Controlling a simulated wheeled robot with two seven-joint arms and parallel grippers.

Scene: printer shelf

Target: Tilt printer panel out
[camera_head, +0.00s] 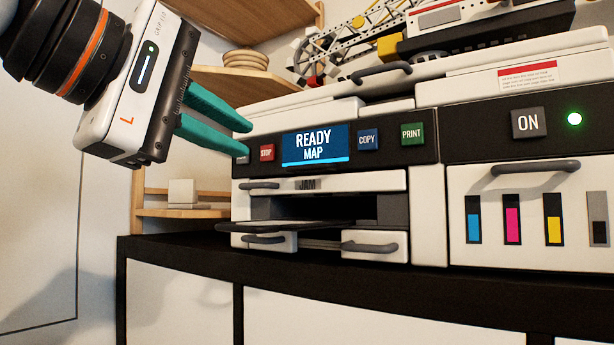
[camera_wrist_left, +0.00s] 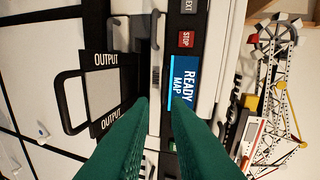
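The white and dark printer (camera_head: 430,215) stands on a black-topped cabinet. Its dark control panel (camera_head: 375,136) carries a blue screen (camera_head: 314,145) reading "READY MAP", a red STOP button (camera_head: 266,152), a blue COPY button and a green PRINT button. The panel looks upright, in line with the printer front. My left gripper (camera_head: 247,140) is open and empty, with a gap between its teal fingers. Its tips overlap the panel's left end, partly hiding a button there. In the left wrist view the fingertips (camera_wrist_left: 160,102) lie beside the screen (camera_wrist_left: 184,84); contact cannot be told. My right gripper is out of view.
Below the panel are a JAM slot (camera_head: 307,184), an output tray (camera_head: 290,228) and handled drawers. At right are an ON button (camera_head: 528,123), a lit green lamp and an ink door (camera_head: 530,212) with a handle. A toy crane (camera_head: 350,40) stands behind, above the printer.

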